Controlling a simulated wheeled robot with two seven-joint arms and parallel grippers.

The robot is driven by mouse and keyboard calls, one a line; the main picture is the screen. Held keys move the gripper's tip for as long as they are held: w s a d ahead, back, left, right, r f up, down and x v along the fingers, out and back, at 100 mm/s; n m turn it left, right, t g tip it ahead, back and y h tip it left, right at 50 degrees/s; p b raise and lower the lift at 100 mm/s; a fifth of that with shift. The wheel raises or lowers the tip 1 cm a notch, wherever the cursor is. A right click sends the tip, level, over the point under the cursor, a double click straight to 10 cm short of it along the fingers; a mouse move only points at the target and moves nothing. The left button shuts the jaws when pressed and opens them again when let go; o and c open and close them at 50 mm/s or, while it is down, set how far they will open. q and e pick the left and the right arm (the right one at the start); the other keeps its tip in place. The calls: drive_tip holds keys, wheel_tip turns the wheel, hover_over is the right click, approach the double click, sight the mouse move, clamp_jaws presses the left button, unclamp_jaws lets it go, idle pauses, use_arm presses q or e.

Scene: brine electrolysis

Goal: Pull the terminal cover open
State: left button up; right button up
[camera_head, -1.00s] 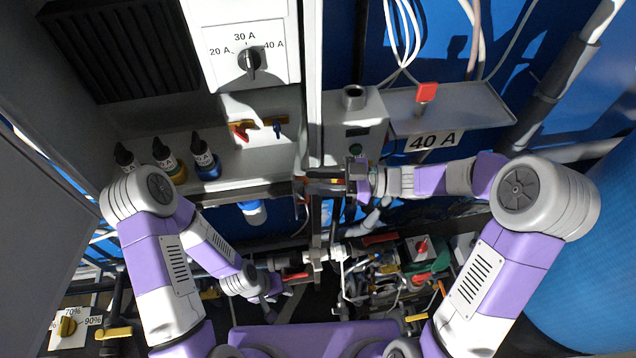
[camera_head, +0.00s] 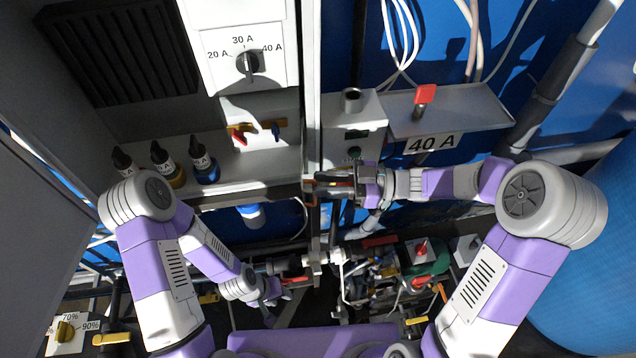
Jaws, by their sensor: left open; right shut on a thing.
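My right gripper (camera_head: 338,186) reaches in from the right, in front of the grey upright in the middle of the head view. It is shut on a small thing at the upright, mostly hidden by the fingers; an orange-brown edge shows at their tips. I cannot tell for sure whether this is the terminal cover or its handle. Red and blue terminals (camera_head: 257,131) sit on the grey cabinet face to the upper left of the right gripper, with a gap between. My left gripper (camera_head: 270,298) is open and low, apart from the cabinet, near a red-handled part.
A dial box (camera_head: 219,52) marked 20 A, 30 A and 40 A is at upper left. Three dark-capped bottles (camera_head: 205,163) stand below it. A grey shelf (camera_head: 448,112) with a 40 A label is right. Pipes and valves crowd the space below.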

drive_tip(key=d, duration=0.5)
drive_tip(key=shift+s+d+b, duration=0.2)
drive_tip(key=shift+d+b, duration=0.05)
drive_tip(key=shift+b, duration=0.05)
drive_tip(key=shift+c, duration=1.4)
drive_tip(key=shift+d+f+m, duration=0.1)
drive_tip(key=shift+d+m, duration=0.2)
drive_tip(key=shift+m, duration=0.1)
clamp_jaws()
drive_tip(key=d+f+m+b, duration=0.1)
drive_tip(key=d+f+m, duration=0.2)
drive_tip(key=d+m, duration=1.15)
drive_tip(key=a+m, duration=0.2)
drive_tip(key=a, duration=1.5)
drive_tip(key=shift+r+m+p, duration=0.15)
drive_tip(key=shift+m+p, duration=0.2)
drive_tip(key=shift+p, duration=0.05)
